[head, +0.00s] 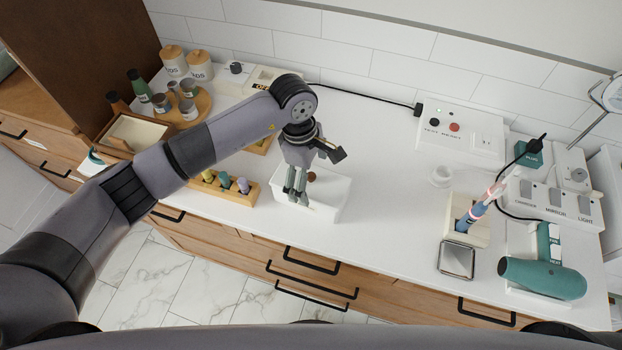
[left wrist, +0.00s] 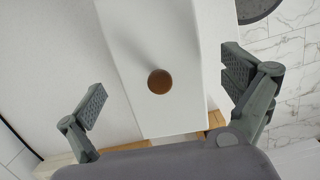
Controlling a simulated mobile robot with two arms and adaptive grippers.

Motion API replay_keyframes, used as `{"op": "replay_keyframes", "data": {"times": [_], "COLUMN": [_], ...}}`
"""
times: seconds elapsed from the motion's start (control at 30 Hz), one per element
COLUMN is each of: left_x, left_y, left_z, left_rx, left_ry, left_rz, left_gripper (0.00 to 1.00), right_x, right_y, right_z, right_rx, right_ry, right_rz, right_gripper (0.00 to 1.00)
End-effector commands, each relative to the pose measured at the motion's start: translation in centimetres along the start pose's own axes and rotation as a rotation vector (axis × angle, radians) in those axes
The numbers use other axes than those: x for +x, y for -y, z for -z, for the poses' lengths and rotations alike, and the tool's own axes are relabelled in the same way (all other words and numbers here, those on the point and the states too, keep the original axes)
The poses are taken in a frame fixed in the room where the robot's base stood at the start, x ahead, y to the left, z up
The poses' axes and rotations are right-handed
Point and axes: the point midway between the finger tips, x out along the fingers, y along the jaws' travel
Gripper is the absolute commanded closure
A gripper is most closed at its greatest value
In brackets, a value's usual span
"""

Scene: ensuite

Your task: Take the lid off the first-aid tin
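The first-aid tin (head: 325,205) is a white box on the counter, near its front edge. Its white lid (left wrist: 165,35) is on it and has a round brown knob (left wrist: 159,82); the knob also shows in the head view (head: 311,177), partly behind my gripper. My left gripper (head: 296,192) is over the tin, pointing down. In the left wrist view its fingers are wide apart, one on each side of the lid, with the knob between them and nothing held. The tin's lower part is partly hidden by the gripper. My right gripper is not in view.
A wooden holder with several small bottles (head: 227,189) stands just left of the tin. Jars and a wooden tray are at the back left. A toothbrush holder (head: 483,233), a small mirror (head: 457,260) and a teal hairdryer (head: 540,280) are at the right. The counter's middle is clear.

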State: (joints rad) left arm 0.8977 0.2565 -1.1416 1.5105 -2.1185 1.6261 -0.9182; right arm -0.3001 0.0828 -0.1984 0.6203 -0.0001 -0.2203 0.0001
Motion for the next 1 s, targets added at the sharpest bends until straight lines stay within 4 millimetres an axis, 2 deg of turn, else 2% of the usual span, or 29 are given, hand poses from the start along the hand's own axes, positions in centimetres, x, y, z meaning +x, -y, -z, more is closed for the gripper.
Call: {"op": "replay_keyframes", "data": {"times": [0.07,0.7,1.0], "left_x": [-0.03,-0.07,-0.25], "left_y": [-0.01,-0.01,-0.05], "left_z": [-0.01,0.00,-0.03], "left_rx": [0.000,0.000,0.000], "left_ry": [0.000,0.000,0.000], "left_rz": [0.000,0.000,-0.001], "left_gripper": [0.08,0.50,0.51], "right_x": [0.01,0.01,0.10], "right_y": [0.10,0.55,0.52], "right_z": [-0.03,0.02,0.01], "right_rx": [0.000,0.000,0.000], "right_ry": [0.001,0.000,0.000], "right_rz": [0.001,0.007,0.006], "right_gripper": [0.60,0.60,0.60]}}
